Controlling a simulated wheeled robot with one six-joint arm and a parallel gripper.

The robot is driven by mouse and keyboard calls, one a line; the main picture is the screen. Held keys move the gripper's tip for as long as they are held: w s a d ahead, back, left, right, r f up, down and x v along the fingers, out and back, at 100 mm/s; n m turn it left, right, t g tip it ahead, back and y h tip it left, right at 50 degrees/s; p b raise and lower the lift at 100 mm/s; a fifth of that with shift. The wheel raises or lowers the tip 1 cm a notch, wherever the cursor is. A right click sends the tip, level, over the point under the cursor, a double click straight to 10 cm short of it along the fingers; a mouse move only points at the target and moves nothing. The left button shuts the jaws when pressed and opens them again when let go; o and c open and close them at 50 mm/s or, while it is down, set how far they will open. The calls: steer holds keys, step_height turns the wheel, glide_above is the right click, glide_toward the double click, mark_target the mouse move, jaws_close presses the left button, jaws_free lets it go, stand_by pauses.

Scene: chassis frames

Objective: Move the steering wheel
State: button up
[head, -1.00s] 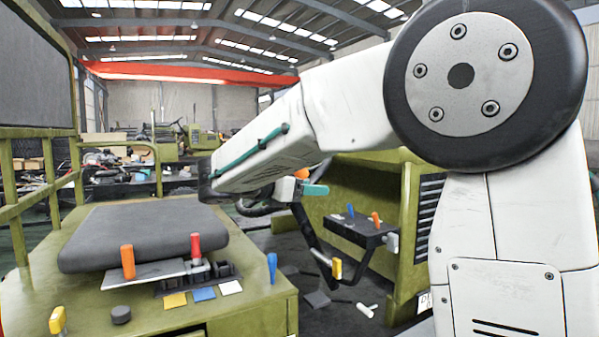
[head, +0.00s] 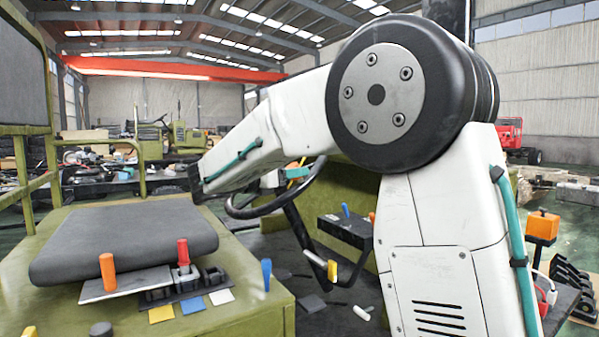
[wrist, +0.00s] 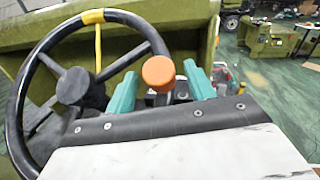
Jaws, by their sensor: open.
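The steering wheel is black, with a yellow band at the top of its rim, and fills the left of the wrist view (wrist: 30,92). An orange knob (wrist: 158,72) stands at the right side of its rim. My gripper (wrist: 161,92) is open, with one teal finger on each side of the knob; whether either touches it I cannot tell. In the head view my arm hides most of the wheel. A black curve below my forearm looks like its rim (head: 268,210), with a teal fingertip beside it.
A dark seat cushion (head: 125,240) lies on the green chassis at left. Before it are a plate with an orange handle (head: 107,272), a red-handled lever (head: 183,254) and a blue handle (head: 266,274). A dark box with small levers (head: 345,230) stands behind my arm.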

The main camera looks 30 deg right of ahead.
steer(key=shift+w+d, duration=0.15)
steer(key=shift+d, duration=0.7)
steer(key=shift+w+d, duration=0.1)
steer(key=shift+d, duration=0.7)
jaws_close()
steer(key=shift+r, duration=0.1)
